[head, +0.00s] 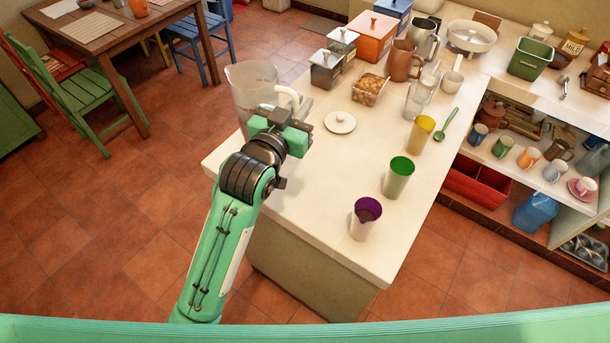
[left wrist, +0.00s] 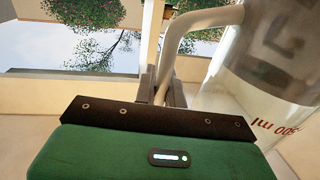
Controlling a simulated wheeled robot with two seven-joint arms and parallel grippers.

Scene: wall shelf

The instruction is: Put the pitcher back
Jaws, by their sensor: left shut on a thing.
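The clear pitcher (head: 250,84) with a pale handle is at the left edge of the white counter (head: 300,205). My left gripper (head: 292,112) is shut on its handle. In the left wrist view the handle runs between the fingers (left wrist: 163,88), and the clear pitcher (left wrist: 275,65) with red "500 ml" lettering stands to the right. It looks roughly upright. I cannot tell whether its base touches the counter, as my gripper and wrist cover its lower part. My right gripper does not show.
Purple (head: 367,212), green (head: 399,172) and yellow (head: 421,130) cups stand along the counter. A white lid (head: 340,122), a brown jug (head: 403,62) and canisters (head: 373,38) stand beyond. Shelves with several mugs (head: 529,157) are at the right. The counter's near end is clear.

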